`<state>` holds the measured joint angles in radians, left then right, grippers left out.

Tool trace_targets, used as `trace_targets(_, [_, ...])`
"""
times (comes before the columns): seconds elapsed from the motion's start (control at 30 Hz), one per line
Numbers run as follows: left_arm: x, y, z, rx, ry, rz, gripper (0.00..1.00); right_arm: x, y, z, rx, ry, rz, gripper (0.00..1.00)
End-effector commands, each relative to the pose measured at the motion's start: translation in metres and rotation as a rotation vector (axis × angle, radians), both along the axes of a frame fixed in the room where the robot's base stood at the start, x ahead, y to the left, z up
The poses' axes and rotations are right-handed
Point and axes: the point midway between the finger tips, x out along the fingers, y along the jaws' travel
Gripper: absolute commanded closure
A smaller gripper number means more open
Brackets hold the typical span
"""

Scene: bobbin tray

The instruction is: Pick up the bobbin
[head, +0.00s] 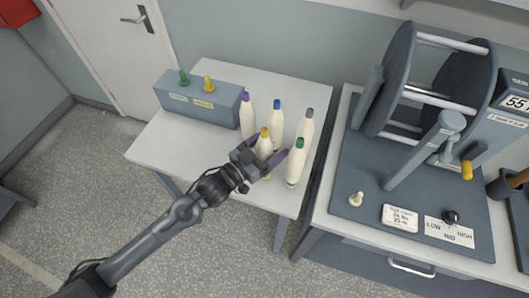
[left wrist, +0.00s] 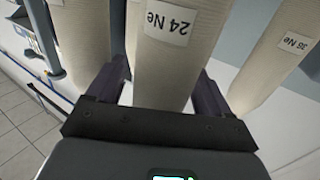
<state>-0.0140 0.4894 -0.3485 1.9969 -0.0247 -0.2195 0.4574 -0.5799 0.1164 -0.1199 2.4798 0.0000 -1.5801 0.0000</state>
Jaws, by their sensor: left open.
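Several cream bobbins with coloured tips stand upright on the small white table. The yellow-tipped bobbin (head: 264,146) is nearest my left gripper (head: 262,160), which is open with one finger on each side of it. In the left wrist view, a bobbin labelled "24 Ne" (left wrist: 165,65) stands between the open fingers of my left gripper (left wrist: 158,92); contact cannot be told. The purple-tipped (head: 247,118), blue-tipped (head: 276,121), grey-tipped (head: 306,128) and green-tipped (head: 295,166) bobbins stand close around. My right gripper is not in view.
A blue-grey box (head: 205,103) with a green and a yellow peg stands at the table's (head: 165,148) back left. A machine with a large reel (head: 395,80) and cards stands on the right-hand bench. The table's front left is clear.

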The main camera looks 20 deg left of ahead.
Motion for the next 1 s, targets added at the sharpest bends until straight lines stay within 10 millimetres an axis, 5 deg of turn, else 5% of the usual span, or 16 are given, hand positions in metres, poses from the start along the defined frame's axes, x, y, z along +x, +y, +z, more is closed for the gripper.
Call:
trace_targets(0.23, [0.001,-0.001,-0.001,0.0,0.001,0.0,0.21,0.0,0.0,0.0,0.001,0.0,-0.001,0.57])
trace_targets(0.6, [0.001,0.0,0.0,0.0,0.001,0.0,0.78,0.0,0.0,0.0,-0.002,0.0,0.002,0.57])
trace_targets(1.0, [0.001,0.0,0.013,0.0,-0.003,-0.001,0.79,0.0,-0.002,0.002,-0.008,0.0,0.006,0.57])
